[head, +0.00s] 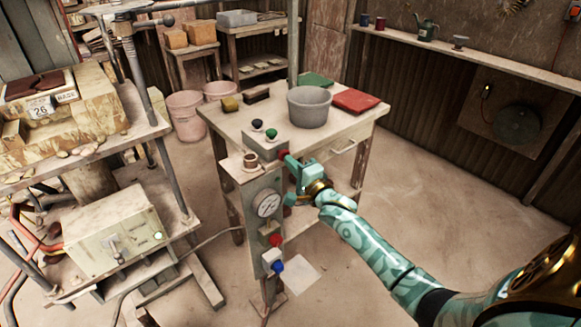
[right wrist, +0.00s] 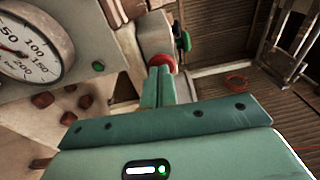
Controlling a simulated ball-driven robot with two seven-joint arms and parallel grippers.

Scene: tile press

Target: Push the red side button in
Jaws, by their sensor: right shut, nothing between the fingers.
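The red side button (head: 283,154) sits on the right side of the grey control box (head: 262,142) on the wooden table. In the right wrist view the red button (right wrist: 161,62) shows as a round red cap right at the fingertips. My right gripper (head: 289,159) is shut and empty, its fingertips at the button. In the right wrist view the closed fingers (right wrist: 158,76) overlap the lower part of the button. I cannot tell whether they touch it or how far in it is. My left gripper is not in view.
A black button (head: 257,124) and a green button (head: 271,133) stand on the box top. A gauge (head: 268,204) is on the post in front, with a red knob (head: 275,240) and a blue knob (head: 278,267) below. A grey bucket (head: 309,106) stands behind the box.

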